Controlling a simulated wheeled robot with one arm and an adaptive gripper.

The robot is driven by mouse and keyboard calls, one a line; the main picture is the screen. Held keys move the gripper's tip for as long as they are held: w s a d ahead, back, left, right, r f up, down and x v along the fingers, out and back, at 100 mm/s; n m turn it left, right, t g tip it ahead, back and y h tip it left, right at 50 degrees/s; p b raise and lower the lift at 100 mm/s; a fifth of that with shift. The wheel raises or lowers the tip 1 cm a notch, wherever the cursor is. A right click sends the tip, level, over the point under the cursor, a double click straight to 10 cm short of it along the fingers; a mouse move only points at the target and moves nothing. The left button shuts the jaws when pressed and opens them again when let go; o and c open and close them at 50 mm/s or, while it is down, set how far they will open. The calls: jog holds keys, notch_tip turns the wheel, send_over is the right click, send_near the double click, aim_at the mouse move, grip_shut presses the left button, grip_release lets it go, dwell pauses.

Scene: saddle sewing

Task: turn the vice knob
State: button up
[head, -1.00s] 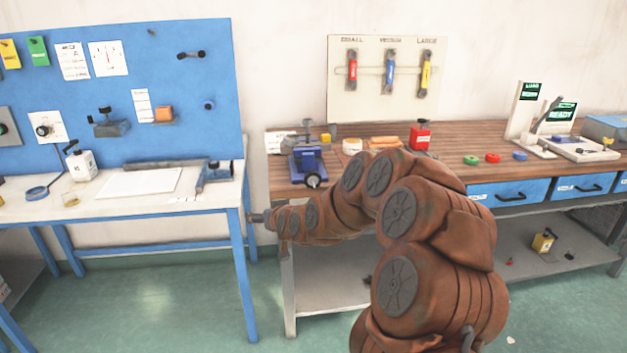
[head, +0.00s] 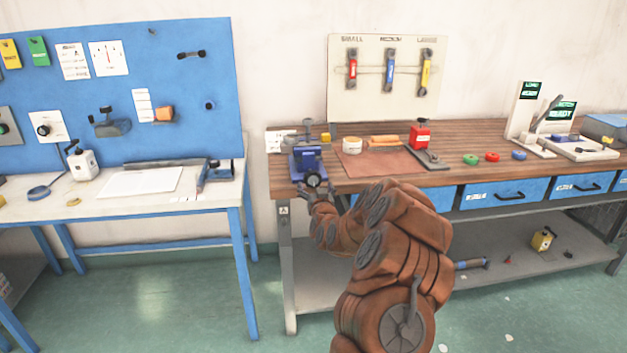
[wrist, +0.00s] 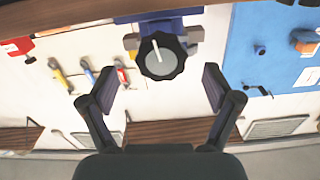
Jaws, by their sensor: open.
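The vice (head: 308,160) is a blue block on the left front corner of the wooden workbench. Its knob (head: 313,180) is dark and round and faces out at the bench's front edge. In the wrist view the knob (wrist: 161,59) is black with a scalloped rim, a grey face and a white line pointing up and slightly left. My gripper (wrist: 158,88) is open. The knob is ahead of the gap between its fingertips, with clear space on both sides and no contact visible. In the head view my gripper (head: 318,193) is just in front of the knob, partly overlapping it.
The wooden bench (head: 470,147) holds a brown mat (head: 385,165), a red container (head: 420,136) and several coloured rings. A tool board (head: 387,110) with wrenches hangs behind. A separate blue-framed table (head: 222,190) stands to the left, with a gap between.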

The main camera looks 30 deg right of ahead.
aim_at(313, 182)
jog(key=shift+p+x, duration=0.4)
jog(key=shift+x, duration=2)
jog(key=c, duration=1)
jog(key=shift+d, duration=0.2)
jog(key=shift+c, duration=0.7)
jog(key=shift+a, duration=0.15)
jog(key=shift+f+b, duration=0.15)
jog(key=shift+b, duration=0.25)
